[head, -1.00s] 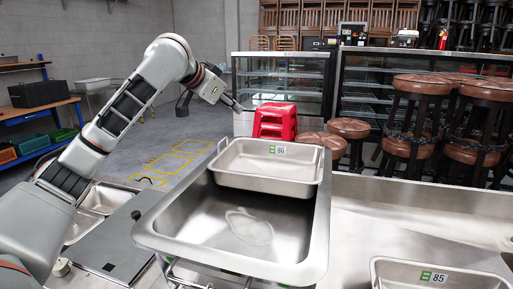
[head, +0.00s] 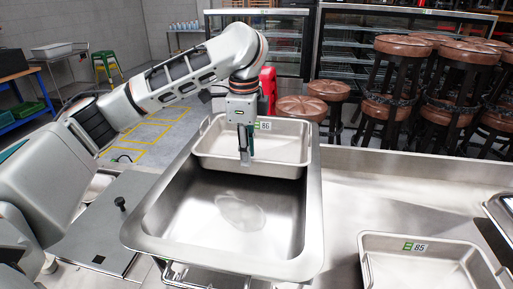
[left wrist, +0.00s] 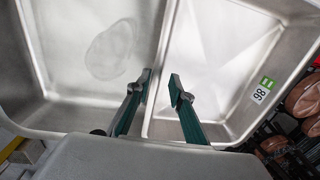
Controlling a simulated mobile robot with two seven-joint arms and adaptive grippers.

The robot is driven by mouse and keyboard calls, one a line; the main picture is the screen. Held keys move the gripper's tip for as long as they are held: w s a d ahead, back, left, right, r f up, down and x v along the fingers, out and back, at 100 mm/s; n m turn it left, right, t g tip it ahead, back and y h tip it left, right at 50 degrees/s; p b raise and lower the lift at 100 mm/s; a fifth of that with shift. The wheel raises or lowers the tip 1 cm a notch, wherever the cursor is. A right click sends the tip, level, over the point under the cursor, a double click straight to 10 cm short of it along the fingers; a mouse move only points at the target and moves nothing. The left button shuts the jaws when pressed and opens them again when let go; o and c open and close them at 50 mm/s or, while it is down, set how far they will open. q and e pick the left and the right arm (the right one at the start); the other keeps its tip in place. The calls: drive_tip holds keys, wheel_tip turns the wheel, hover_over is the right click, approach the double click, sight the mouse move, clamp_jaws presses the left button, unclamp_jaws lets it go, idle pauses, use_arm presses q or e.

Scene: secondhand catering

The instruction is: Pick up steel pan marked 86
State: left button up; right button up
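The steel pan marked 86 (head: 285,149) sits across the far end of a deep steel basin (head: 313,215). Its label is blurred in the head view but reads 86, turned over, in the left wrist view, where the pan (left wrist: 215,65) fills the right half. My left gripper (head: 244,160) points down at the pan's near rim. In the left wrist view my left gripper (left wrist: 160,82) has its fingers apart, one on each side of that rim, with a gap visible. My right gripper is out of view.
A second steel pan, marked 85 (head: 420,265), lies on the steel counter (head: 345,210) at the right. Another steel edge (head: 503,212) shows at the far right. A flat lid with a knob (head: 105,228) lies left of the basin.

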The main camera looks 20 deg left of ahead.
sight(248, 169)
use_arm(q)
drive_tip(key=shift+w+a+f+b, duration=0.1)
drive_tip(key=shift+f+b, duration=0.1)
drive_tip(key=shift+f, duration=0.65)
drive_tip(key=shift+w+d+f+b, duration=0.1)
drive_tip(key=shift+f+b, duration=0.1)
drive_tip(key=shift+f, duration=0.65)
drive_tip(key=shift+w+a+f+b, duration=0.1)
drive_tip(key=shift+f+b, duration=0.1)
drive_tip(key=shift+f, duration=0.65)
drive_tip(key=shift+c, duration=0.5)
drive_tip(key=shift+s, duration=0.1)
clamp_jaws()
drive_tip(key=shift+r, duration=0.1)
